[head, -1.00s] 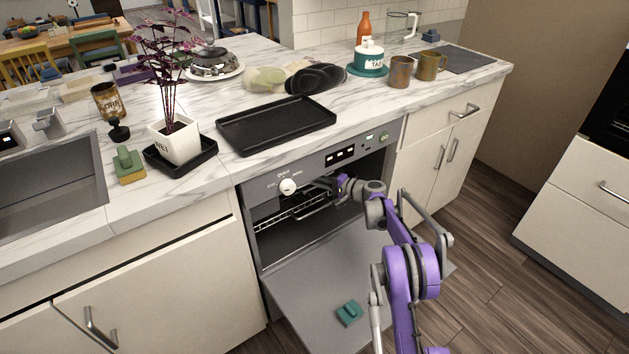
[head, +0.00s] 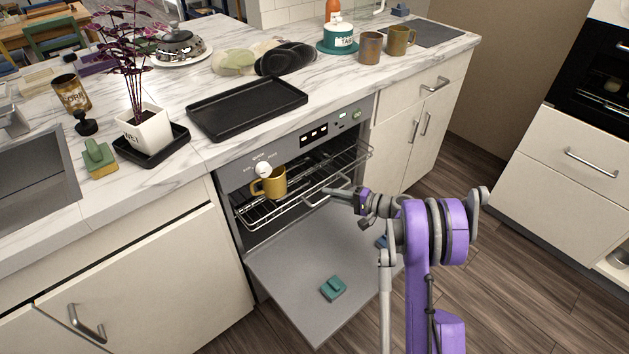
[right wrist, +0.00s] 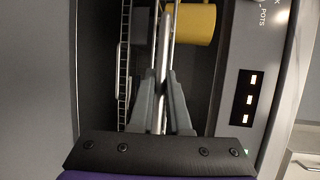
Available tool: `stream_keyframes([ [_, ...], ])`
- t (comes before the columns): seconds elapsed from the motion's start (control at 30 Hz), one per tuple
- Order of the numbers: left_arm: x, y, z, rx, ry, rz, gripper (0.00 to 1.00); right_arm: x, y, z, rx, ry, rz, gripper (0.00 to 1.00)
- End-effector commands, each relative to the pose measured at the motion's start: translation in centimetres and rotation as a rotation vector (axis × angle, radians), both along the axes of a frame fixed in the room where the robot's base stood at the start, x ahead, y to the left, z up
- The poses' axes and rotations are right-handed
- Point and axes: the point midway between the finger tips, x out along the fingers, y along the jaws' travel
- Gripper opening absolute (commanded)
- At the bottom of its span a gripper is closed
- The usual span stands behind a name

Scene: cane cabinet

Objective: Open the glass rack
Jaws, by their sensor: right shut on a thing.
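The glass rack (head: 350,158) is a wire rack in the upper part of the open dishwasher (head: 232,178). It sticks out past the front of the opening, above the lowered door. A yellow mug (head: 274,183) stands in it towards the left and also shows in the right wrist view (right wrist: 196,24). My right gripper (head: 332,191) is shut on the rack's front rail; in the right wrist view the fingers (right wrist: 165,80) close around the metal bar. My left gripper is not in view.
The dishwasher door (head: 290,265) lies lowered, with a teal block (head: 333,288) on it and another partly hidden by my arm. A black tray (head: 247,106) and potted plant (head: 145,133) stand on the counter above. Floor is free at right.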

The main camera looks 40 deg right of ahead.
Motion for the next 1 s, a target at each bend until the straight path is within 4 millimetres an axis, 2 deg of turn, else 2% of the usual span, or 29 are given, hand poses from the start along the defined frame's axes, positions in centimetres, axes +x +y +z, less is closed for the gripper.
stream_keyframes([
  [0.03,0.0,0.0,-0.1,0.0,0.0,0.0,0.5,-1.5,-0.2,0.0,-0.001,0.0,-0.003,0.0],
  [0.2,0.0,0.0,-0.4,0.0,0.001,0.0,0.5,-6.2,-0.6,0.0,-0.001,0.0,-0.003,0.0],
  [0.5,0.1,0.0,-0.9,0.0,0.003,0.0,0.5,-12.7,-1.1,-0.1,-0.001,0.0,-0.003,0.0],
  [0.7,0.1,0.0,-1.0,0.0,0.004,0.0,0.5,-15.2,-1.2,0.0,0.0,0.0,-0.001,0.0],
  [1.0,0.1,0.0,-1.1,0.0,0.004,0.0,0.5,-16.4,-1.3,0.0,0.0,0.0,0.001,0.0],
])
